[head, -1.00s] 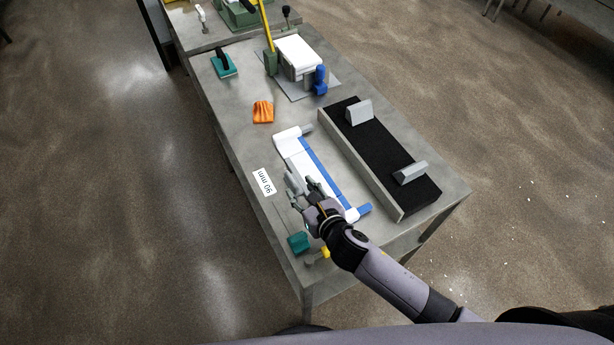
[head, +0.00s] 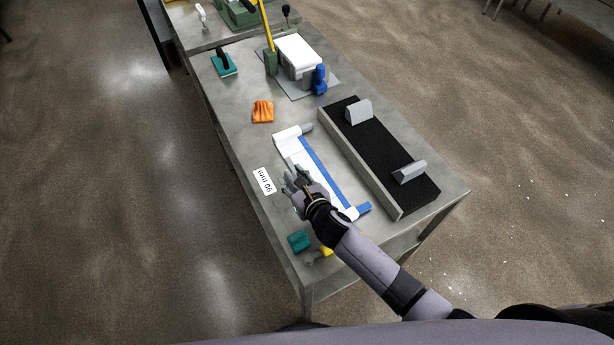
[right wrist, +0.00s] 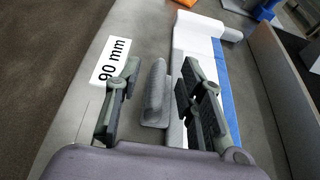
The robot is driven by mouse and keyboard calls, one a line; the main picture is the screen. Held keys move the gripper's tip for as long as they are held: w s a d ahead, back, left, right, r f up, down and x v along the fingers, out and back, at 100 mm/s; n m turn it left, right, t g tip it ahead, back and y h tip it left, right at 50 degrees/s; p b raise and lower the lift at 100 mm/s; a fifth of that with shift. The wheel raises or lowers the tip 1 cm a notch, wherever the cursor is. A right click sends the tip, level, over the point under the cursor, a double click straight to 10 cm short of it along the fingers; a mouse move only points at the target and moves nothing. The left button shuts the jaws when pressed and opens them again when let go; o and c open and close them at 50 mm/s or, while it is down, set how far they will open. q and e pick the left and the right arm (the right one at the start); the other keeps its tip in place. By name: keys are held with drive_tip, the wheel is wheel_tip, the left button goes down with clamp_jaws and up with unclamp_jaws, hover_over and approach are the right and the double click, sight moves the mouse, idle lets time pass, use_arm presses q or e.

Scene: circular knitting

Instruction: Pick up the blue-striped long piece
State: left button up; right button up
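The blue-striped long piece (head: 322,177) is a white strip with a blue band along its right side. It lies on the table in the head view, with a white end block at the far end and a blue end at the near end. My right gripper (head: 293,180) is over its left side, and the hand hides part of it. In the right wrist view, the fingers of the right gripper (right wrist: 161,70) are spread apart. The striped piece (right wrist: 207,50) shows beyond and right of them. A grey bar (right wrist: 155,95) shows between the fingers; I cannot tell what it is. My left gripper is out of view.
A long black-topped tray (head: 388,182) with two grey blocks lies right of the piece. A "90 mm" label (head: 264,181) is to the left. The table's left side is mostly clear.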

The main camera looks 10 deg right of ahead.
clamp_jaws()
idle(0.4)
drive_tip(key=shift+r, duration=0.1)
